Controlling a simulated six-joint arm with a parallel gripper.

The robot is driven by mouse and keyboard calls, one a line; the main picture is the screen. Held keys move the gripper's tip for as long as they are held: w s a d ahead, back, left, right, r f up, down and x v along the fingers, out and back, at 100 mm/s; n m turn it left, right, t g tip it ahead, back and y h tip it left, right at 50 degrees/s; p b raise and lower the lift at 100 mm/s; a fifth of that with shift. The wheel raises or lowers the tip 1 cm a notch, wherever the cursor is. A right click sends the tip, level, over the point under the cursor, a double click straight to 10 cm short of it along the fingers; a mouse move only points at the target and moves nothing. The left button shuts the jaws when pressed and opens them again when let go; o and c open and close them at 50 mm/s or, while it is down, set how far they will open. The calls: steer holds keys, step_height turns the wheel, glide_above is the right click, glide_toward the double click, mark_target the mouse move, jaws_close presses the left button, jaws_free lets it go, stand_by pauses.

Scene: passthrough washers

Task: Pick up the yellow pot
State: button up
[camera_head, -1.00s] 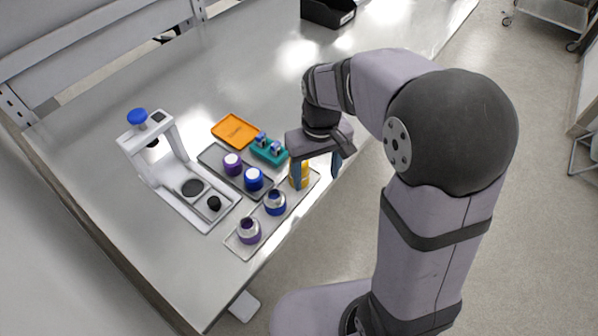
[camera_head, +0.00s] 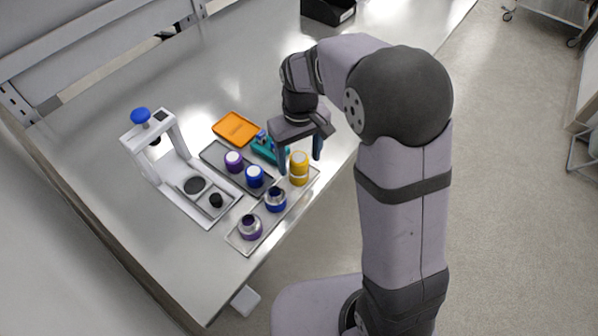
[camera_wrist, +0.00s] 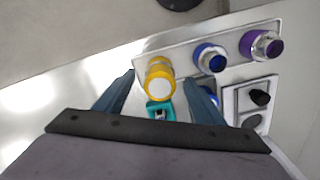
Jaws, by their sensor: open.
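The yellow pot (camera_head: 299,169) stands upright at the far right end of the front metal tray (camera_head: 238,238). It has a pale band in the head view and a white top in the wrist view (camera_wrist: 159,86). My gripper (camera_head: 299,165) is open and empty, its blue fingers pointing down just behind the pot and apart from it. In the wrist view the fingers (camera_wrist: 162,88) frame the pot from left and right, with the pot a little beyond their tips. I cannot tell the exact height of the tips over the tray.
A blue pot (camera_head: 275,199) and a purple pot (camera_head: 250,228) share the front tray. Behind it, a dark tray (camera_head: 211,153) holds purple and blue capped pots. A teal holder (camera_head: 268,153), orange tray (camera_head: 236,127) and white press (camera_head: 165,160) stand nearby. The bench's front edge is close.

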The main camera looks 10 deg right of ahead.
steer(key=shift+w+f+p, duration=0.1)
steer(key=shift+f+p, duration=0.85)
steer(key=shift+f, duration=1.45)
steer(key=c, duration=1.3)
steer(key=shift+r, duration=0.1)
